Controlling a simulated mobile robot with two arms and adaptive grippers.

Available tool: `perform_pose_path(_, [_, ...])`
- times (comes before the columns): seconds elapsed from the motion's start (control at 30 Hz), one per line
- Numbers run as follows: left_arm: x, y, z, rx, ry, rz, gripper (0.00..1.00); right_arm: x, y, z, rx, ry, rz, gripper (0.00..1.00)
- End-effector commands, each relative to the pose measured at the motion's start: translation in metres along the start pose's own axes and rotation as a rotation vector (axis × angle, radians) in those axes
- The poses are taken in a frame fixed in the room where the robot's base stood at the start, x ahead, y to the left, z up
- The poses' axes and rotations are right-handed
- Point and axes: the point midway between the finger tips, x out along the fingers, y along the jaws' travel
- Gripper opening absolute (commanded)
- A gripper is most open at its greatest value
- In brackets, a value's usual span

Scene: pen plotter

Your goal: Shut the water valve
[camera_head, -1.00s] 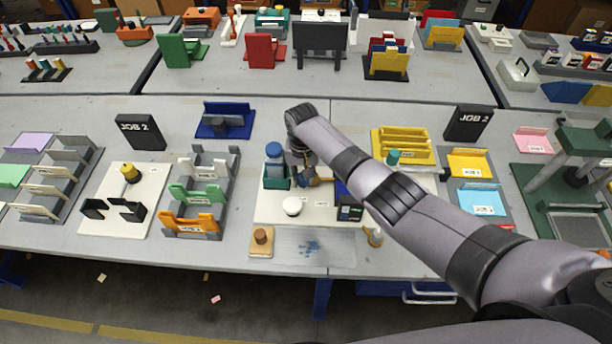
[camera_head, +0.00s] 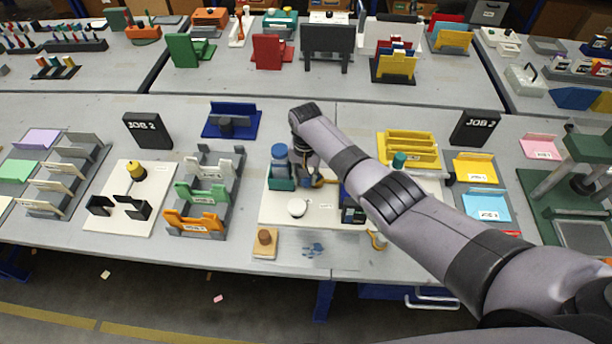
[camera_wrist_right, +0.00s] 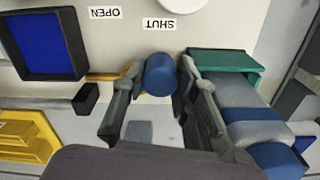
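The water valve's blue knob (camera_wrist_right: 160,75) lies between the fingers of my right gripper (camera_wrist_right: 158,82) in the wrist view. A small gap shows at the left finger; the right finger is close to the knob, and I cannot tell whether it touches. A yellow-orange bar (camera_wrist_right: 105,76) runs left from the knob. The SHUT label (camera_wrist_right: 160,23) and OPEN label (camera_wrist_right: 104,13) appear upside down on the white board. In the head view my right gripper (camera_head: 312,178) is over the white board (camera_head: 325,217), hiding most of the valve. My left gripper is not in view.
A blue-capped bottle (camera_head: 279,153) in a teal holder (camera_head: 280,182) stands just left of the gripper. A black box (camera_head: 352,213) with a blue face in the wrist view (camera_wrist_right: 42,46) is to its right. A white dome (camera_head: 297,207) sits in front.

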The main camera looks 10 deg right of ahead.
Motion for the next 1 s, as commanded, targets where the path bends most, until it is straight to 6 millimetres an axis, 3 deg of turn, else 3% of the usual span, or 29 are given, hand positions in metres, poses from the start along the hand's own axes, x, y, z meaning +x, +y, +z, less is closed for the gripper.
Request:
perform_pose_path(0.27, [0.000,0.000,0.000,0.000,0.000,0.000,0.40,0.000,0.000,0.000,-0.001,0.000,-0.001,0.46])
perform_pose_path(0.67, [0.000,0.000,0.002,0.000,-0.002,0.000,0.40,-0.004,-0.001,0.001,-0.002,-0.001,-0.003,0.46])
perform_pose_path(1.0, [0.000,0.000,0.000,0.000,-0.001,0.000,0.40,-0.042,-0.001,-0.001,-0.001,0.001,-0.003,0.46])
